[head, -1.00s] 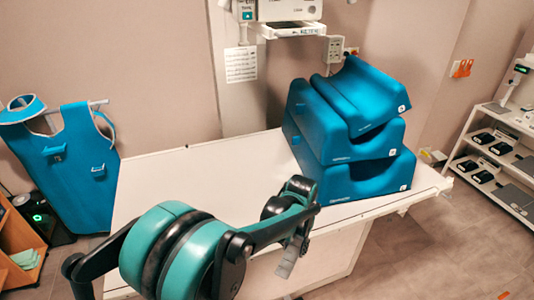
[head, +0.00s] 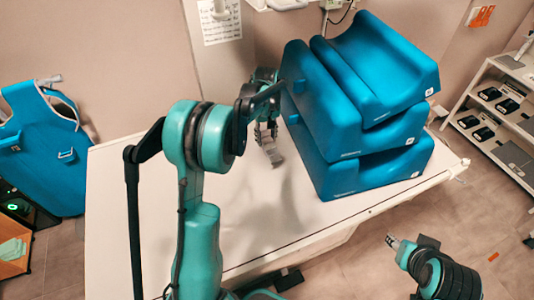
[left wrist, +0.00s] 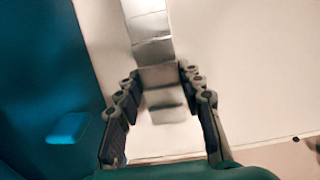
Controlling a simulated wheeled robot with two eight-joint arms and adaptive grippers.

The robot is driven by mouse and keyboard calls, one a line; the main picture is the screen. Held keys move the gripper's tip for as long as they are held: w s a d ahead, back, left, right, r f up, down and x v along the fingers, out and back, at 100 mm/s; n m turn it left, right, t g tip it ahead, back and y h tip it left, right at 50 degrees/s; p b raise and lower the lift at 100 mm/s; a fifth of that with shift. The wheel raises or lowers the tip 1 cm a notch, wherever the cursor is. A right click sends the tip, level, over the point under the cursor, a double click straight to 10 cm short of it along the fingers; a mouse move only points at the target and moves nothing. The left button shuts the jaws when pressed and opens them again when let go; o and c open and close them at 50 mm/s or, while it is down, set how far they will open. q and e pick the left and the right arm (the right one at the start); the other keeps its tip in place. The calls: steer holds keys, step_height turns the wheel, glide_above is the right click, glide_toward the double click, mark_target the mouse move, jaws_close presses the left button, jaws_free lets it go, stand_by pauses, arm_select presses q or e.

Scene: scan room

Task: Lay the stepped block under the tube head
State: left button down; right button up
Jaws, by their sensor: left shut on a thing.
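The stepped block (head: 272,153) is a small grey metallic piece. My left gripper (head: 266,128) is shut on it and holds it above the white table, just left of the blue cushions. In the left wrist view the block's bright steps (left wrist: 150,28) run up from between the fingers (left wrist: 158,73). I cannot tell the exact gap between block and table. Only the bottom edge of the tube head's equipment (head: 288,4) shows at the top of the head view. My right gripper (head: 394,242) is at the lower right, away from the table; its jaws are too small to read.
The white table (head: 125,200) has free room left of and in front of the block. Stacked blue cushions (head: 385,110) fill its right part. A blue apron (head: 45,150) hangs at the left, and a shelf rack (head: 500,120) stands at the right.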

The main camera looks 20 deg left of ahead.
mark_target(266, 138)
arm_select(q)
step_height(266, 138, down, 4)
steer(key=shift+w+r+b, duration=0.1)
steer(key=shift+w+b, duration=0.05)
steer(key=shift+b, duration=0.2)
step_height(266, 138, down, 3)
steer(key=shift+b, duration=0.5)
steer(key=shift+f, duration=0.25)
steer(key=shift+f, duration=0.1)
steer(key=c, duration=1)
jaws_free()
